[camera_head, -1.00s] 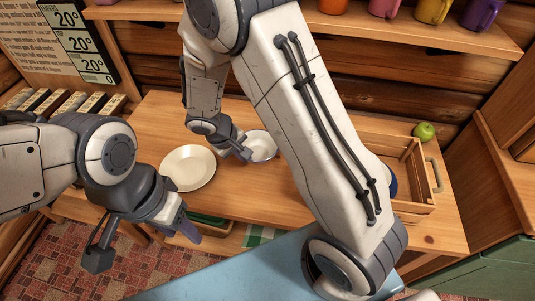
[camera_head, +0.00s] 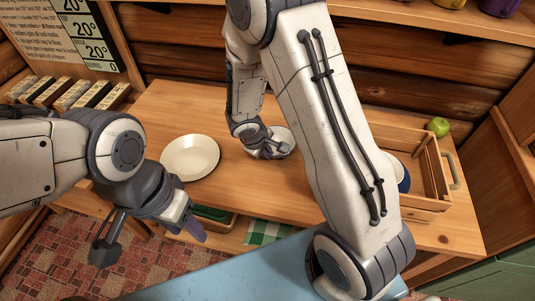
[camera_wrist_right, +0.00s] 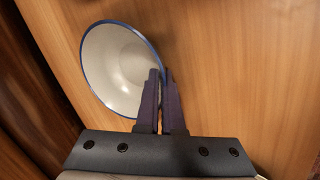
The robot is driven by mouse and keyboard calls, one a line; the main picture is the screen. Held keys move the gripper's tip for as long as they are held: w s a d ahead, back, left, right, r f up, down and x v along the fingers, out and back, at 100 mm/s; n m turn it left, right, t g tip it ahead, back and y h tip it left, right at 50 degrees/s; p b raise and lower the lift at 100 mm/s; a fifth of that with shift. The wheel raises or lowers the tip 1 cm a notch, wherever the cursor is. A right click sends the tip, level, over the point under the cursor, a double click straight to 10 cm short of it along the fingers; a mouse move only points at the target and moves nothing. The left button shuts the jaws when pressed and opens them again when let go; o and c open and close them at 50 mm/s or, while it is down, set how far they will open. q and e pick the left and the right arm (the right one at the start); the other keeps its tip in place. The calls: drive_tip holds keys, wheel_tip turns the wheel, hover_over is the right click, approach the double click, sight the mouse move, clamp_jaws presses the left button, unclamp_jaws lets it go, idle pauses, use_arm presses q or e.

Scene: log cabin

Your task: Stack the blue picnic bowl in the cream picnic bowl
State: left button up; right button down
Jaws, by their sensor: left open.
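The cream bowl (camera_head: 190,157) sits empty on the wooden table, left of centre in the head view. A bowl with a white inside and a blue rim (camera_wrist_right: 118,60), which I take as the blue bowl, also shows in the head view (camera_head: 284,136), right of the cream bowl and partly hidden by my right arm. My right gripper (camera_wrist_right: 160,72) is at its rim, its fingers nearly together with the rim between them. Whether the bowl is off the table is unclear. My left gripper (camera_head: 192,222) is open and empty at the table's front edge, below the cream bowl.
A wooden crate (camera_head: 425,205) stands at the right, with a blue-and-white vessel (camera_head: 403,180) by it, partly behind my right arm. A green apple (camera_head: 438,126) lies behind the crate. Several boxes (camera_head: 70,95) stand at the left. The table between the bowls is clear.

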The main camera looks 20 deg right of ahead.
drive_tip(key=shift+f+b, duration=0.15)
drive_tip(key=shift+b, duration=0.15)
drive_tip(key=c, duration=1.1)
unclamp_jaws()
drive_tip(key=shift+o, duration=0.2)
